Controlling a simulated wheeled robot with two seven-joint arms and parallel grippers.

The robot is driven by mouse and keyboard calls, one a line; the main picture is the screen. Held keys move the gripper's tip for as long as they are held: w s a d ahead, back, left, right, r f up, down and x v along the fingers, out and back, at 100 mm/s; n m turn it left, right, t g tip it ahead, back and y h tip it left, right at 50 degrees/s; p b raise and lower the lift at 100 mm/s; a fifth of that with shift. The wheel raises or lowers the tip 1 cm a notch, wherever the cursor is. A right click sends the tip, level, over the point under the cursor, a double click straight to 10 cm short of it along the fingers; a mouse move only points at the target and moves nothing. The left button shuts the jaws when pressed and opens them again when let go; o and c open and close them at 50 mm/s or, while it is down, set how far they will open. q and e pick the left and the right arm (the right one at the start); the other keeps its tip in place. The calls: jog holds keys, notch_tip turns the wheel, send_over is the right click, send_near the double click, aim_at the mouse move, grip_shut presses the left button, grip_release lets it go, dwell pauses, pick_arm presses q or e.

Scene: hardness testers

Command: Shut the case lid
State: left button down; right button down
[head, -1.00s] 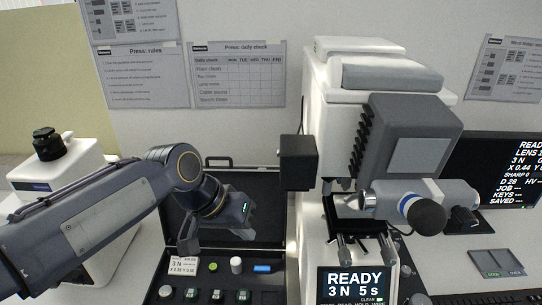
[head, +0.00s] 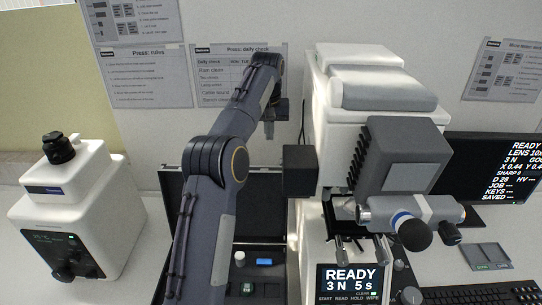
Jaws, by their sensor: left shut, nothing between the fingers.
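The case stands open on the bench behind my left arm. Its dark lid (head: 262,205) is raised, leaning up toward the wall, and my arm hides much of it. The case base (head: 276,290) lies in front, with a white cylinder (head: 239,257) and a blue piece (head: 264,262) in it. My left gripper (head: 269,132) is shut and empty, high at the back near the wall, above the lid's top edge and apart from it in the picture. My right gripper is not in view.
A large white hardness tester (head: 330,130) stands close on the right of the case, with a dark block (head: 299,170) jutting toward it. A smaller white instrument (head: 80,205) stands at the left. A monitor (head: 500,170) and keyboard (head: 480,292) are at the right.

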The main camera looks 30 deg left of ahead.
pick_arm(q)
notch_tip(320, 180, down, 10)
jog(key=s+d, duration=0.1)
jog(key=shift+r, duration=0.2)
dwell(0.5)
jog(key=shift+s+d, duration=0.1)
